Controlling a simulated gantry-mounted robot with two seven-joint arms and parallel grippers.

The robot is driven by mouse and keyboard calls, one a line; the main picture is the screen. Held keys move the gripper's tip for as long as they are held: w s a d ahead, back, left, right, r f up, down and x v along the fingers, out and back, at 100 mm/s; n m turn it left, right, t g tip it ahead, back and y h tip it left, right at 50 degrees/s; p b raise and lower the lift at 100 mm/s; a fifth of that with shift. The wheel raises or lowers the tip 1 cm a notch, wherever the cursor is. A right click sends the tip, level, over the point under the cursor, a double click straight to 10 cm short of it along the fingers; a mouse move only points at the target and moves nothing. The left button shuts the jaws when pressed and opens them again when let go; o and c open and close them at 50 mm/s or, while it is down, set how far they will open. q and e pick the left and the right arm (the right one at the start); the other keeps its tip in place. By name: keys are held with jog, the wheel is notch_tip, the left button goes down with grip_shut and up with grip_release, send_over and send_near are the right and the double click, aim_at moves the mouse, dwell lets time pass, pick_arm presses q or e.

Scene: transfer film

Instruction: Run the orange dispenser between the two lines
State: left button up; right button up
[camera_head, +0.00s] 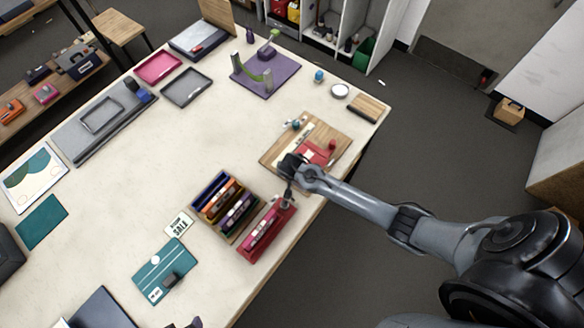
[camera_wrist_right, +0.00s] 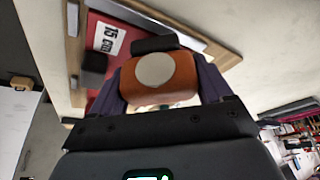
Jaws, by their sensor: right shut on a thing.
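The orange dispenser (camera_wrist_right: 160,80), with a pale oval on its face and a dark top, is between the dark purple fingers of my right gripper (camera_wrist_right: 160,90). The gripper is shut on it. In the head view my right gripper (camera_head: 290,172) is over the near left edge of a wooden board (camera_head: 279,147), and the dispenser cannot be made out there. A red sheet (camera_head: 318,150) lies on the board. In the wrist view the red sheet (camera_wrist_right: 112,72) and a white printed label (camera_wrist_right: 109,38) show behind the dispenser. I cannot make out the two lines. My left gripper is not clearly in view.
A wooden rack (camera_head: 214,221) and a red holder (camera_head: 246,250) with several coloured dispensers stand left of and below the right gripper. A teal pad (camera_head: 153,267) and a SALE card (camera_head: 179,225) lie nearby. A purple mat (camera_head: 262,88) is farther back. The table's middle is clear.

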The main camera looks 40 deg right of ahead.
jog(key=r+p, duration=0.2)
jog(key=r, duration=0.1)
jog(key=shift+w+d+r, duration=0.15)
jog(key=shift+d, duration=0.2)
notch_tip(320, 180, up, 4)
jog(key=p, duration=0.3)
jog(key=shift+f, duration=0.25)
